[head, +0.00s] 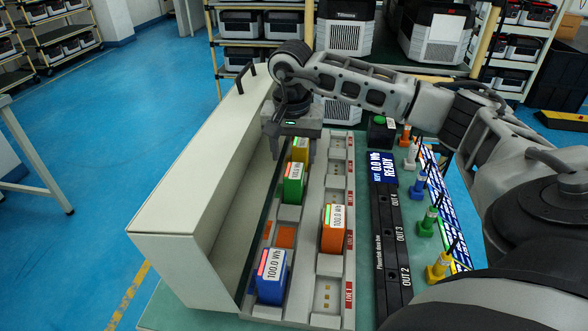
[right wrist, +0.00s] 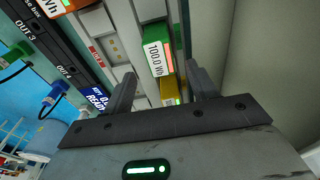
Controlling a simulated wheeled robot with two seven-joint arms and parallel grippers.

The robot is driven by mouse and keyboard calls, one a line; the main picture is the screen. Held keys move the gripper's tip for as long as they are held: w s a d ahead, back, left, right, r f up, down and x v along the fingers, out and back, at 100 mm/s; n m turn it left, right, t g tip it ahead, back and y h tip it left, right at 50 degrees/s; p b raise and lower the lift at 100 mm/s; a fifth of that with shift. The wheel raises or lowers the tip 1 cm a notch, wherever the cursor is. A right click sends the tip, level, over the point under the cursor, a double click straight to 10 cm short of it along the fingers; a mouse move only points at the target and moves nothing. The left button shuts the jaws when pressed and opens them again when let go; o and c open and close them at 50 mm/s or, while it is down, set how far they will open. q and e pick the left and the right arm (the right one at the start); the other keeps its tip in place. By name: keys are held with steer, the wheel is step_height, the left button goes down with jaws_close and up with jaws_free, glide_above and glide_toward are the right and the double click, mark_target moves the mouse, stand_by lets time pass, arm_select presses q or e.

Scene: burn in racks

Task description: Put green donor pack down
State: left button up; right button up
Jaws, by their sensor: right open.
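The green pack (head: 292,188) stands upright in the left row of the grey rack (head: 310,225), between the yellow pack (head: 300,152) and the blue pack. My right gripper (head: 294,147) is above the far end of that row, over the yellow pack, with its fingers apart and nothing held. In the right wrist view the green pack (right wrist: 154,48) and the yellow pack (right wrist: 168,92) show between and beyond the open fingertips (right wrist: 160,78). The base of the green pack is partly hidden. My left gripper is not in view.
A blue pack (head: 271,279) is in the near left row and an orange pack (head: 333,232) in the right row. A tall cream panel (head: 190,205) walls the left side. A black output strip (head: 389,235) and coloured plugs (head: 427,222) lie to the right.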

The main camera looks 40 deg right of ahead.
steer(key=shift+s+a+r, duration=0.1)
steer(key=shift+a+r, duration=0.05)
steer(key=shift+r, duration=0.95)
steer(key=shift+s+a+r, duration=0.1)
steer(key=shift+r, duration=0.95)
